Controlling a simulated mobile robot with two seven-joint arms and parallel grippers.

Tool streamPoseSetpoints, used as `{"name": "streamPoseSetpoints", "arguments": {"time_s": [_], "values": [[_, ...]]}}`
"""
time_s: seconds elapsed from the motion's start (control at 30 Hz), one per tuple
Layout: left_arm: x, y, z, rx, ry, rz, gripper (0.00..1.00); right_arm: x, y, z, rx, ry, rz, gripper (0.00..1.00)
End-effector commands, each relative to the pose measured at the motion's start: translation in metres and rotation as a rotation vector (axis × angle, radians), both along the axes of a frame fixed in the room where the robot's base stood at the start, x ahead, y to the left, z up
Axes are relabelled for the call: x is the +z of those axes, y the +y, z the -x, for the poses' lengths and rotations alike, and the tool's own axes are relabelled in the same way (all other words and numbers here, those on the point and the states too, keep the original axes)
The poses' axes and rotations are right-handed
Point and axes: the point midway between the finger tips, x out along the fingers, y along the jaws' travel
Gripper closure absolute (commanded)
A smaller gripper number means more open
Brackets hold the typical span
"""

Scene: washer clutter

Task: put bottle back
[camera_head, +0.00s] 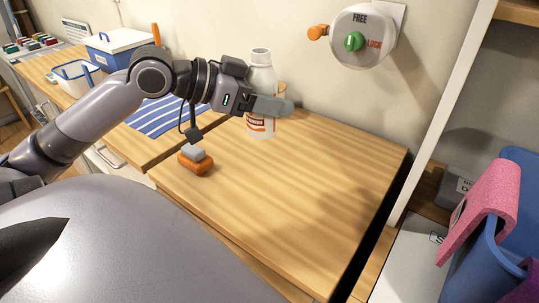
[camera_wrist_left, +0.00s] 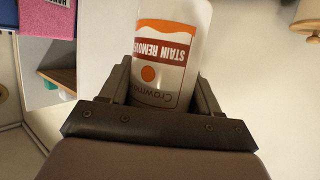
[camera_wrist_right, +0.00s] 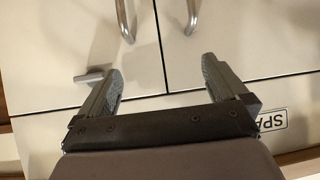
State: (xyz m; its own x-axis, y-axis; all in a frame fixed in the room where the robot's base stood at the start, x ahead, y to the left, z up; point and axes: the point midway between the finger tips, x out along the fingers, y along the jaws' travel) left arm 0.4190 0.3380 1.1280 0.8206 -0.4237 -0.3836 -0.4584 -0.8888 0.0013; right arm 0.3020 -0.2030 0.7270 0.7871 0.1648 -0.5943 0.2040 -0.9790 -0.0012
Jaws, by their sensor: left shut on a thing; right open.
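A white stain remover bottle (camera_head: 261,78) with an orange and brown label stands upright in the head view, near the back wall over the wooden counter (camera_head: 300,190). My left gripper (camera_head: 270,105) is shut around its body. In the left wrist view the bottle (camera_wrist_left: 172,50) sits between both fingers, its label facing the camera. I cannot tell whether its base touches the counter. My right gripper (camera_wrist_right: 160,85) is open and empty in the right wrist view, in front of pale cabinet doors with metal handles (camera_wrist_right: 193,15).
An orange and grey brush or sponge (camera_head: 196,160) lies on the counter's left part. A dial (camera_head: 358,38) marked FREE and LOCK is on the wall. A blue-and-white box (camera_head: 118,50) stands far left. Pink and blue items (camera_head: 485,205) are at right. The counter's front is clear.

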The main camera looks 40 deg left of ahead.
Motion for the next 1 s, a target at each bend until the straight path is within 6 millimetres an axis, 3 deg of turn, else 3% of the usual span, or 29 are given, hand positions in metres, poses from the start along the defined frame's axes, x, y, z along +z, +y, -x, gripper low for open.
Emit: {"name": "streamPoseSetpoints", "arguments": {"time_s": [0.03, 0.2, 0.4, 0.67, 0.9, 1.0], "values": [[-0.017, 0.0, 0.001, 0.001, 0.004, 0.004, 0.83, -0.004, 0.0, 0.001, 0.0, 0.002, 0.0, 0.0], [-0.063, 0.0, 0.0, 0.002, 0.004, 0.003, 0.83, -0.01, 0.0, 0.001, 0.001, 0.003, 0.0, 0.0], [-0.103, 0.0, 0.001, 0.0, 0.0, 0.001, 0.83, -0.014, 0.0, 0.001, 0.001, 0.004, 0.0, 0.0], [-0.122, 0.0, 0.0, 0.001, -0.001, -0.001, 0.83, -0.016, 0.0, 0.001, 0.001, 0.004, 0.0, 0.0], [-0.155, 0.0, 0.0, 0.001, -0.002, 0.0, 0.83, -0.021, 0.0, 0.001, 0.0, 0.003, 0.001, 0.0], [-0.156, 0.0, 0.0, 0.0, -0.003, -0.002, 0.83, -0.021, 0.0, 0.001, 0.0, 0.002, 0.0, 0.0]]}}
